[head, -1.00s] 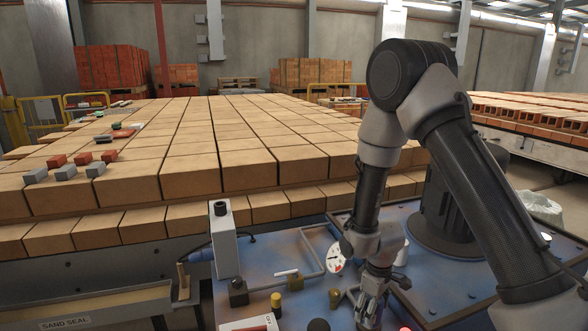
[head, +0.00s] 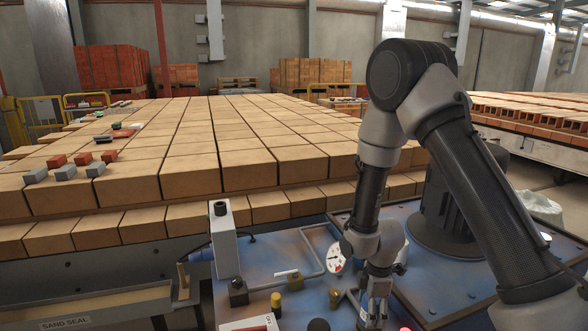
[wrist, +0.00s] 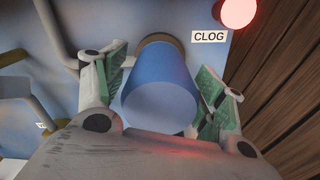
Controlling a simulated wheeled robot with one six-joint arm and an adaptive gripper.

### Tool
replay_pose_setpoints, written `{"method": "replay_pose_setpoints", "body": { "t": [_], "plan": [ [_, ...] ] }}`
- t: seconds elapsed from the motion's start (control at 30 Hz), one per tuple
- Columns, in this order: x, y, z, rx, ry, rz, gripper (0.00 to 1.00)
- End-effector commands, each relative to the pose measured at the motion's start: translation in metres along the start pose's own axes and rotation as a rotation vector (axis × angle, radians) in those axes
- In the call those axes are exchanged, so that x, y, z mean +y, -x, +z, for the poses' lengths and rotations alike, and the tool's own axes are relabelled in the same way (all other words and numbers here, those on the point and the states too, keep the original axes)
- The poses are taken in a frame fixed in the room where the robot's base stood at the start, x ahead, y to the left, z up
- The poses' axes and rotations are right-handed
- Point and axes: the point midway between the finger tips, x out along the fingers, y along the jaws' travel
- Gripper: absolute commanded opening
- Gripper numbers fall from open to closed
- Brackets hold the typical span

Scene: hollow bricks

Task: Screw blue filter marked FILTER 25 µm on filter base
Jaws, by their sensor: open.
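The blue filter (wrist: 160,98) is a plain blue cylinder between my gripper's two fingers in the wrist view. Its far end meets a brass-coloured ring (wrist: 158,40), which looks like the filter base; I cannot tell whether the threads are engaged. No FILTER 25 µm marking shows on the side I see. My gripper (wrist: 164,88) is open, with a green-padded finger on each side of the filter and gaps visible. In the head view my gripper (head: 372,309) is low over the blue panel, and the filter is mostly hidden there.
A red lamp (wrist: 238,12) and a CLOG label (wrist: 209,36) are close right of the ring. A gauge (head: 335,258), a pipe (head: 308,243), a yellow-capped knob (head: 276,303) and a grey box post (head: 223,240) stand on the panel (head: 265,262). Bricks fill the space behind.

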Motion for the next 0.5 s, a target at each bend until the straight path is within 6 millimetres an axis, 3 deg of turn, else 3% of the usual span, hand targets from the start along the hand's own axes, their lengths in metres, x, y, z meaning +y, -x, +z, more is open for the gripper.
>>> {"method": "replay_pose_setpoints", "body": {
  "t": [0.5],
  "plan": [
    [0.0, 0.0, 0.0, 0.0, 0.496, 0.0, 0.7]
  ]
}}
